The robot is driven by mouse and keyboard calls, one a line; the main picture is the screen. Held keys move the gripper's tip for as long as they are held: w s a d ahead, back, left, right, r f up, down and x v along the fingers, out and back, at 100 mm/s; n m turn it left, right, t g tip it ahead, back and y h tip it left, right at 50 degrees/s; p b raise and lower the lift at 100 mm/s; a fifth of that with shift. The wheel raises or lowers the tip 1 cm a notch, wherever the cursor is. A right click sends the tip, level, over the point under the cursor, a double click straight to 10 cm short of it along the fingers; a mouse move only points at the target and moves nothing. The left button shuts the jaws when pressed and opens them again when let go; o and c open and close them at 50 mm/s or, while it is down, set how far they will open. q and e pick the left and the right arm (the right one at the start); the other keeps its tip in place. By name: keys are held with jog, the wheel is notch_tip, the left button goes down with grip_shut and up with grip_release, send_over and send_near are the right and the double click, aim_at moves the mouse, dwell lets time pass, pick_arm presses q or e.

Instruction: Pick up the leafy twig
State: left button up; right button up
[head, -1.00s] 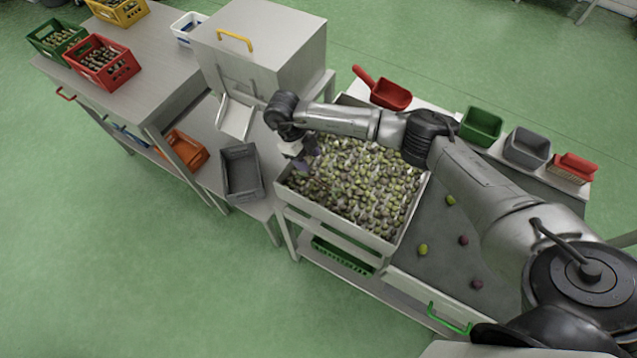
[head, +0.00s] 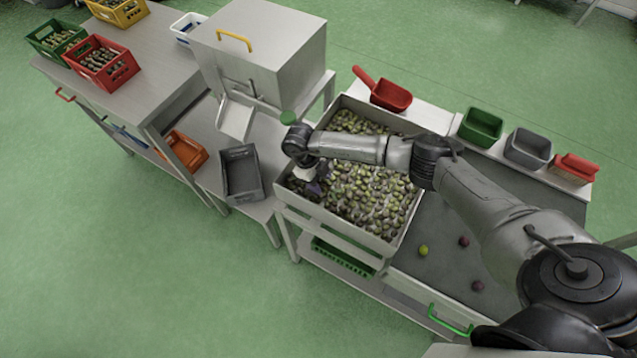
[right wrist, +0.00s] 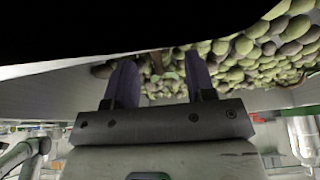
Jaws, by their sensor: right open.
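My right gripper (head: 320,181) is open over the left part of the olive tray (head: 352,227), low and close to the olives. In the right wrist view its two fingers (right wrist: 160,78) stand apart, with olives (right wrist: 265,45) beyond them. A small brownish strip (right wrist: 157,62) shows between the fingers; I cannot tell whether it is the leafy twig. I cannot make out the twig in the head view, where my right arm covers part of the tray. My left gripper is not in view.
A grey hopper (head: 258,50) stands behind the tray, with a dark grey crate (head: 241,172) to the left. A red scoop (head: 390,95), green bin (head: 481,127) and grey bin (head: 527,147) line the back right. Several loose olives lie on the grey surface (head: 440,215) right of the tray.

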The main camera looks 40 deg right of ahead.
jog(key=shift+s+f, duration=0.1)
jog(key=shift+f, duration=0.1)
grip_shut()
dwell(0.3)
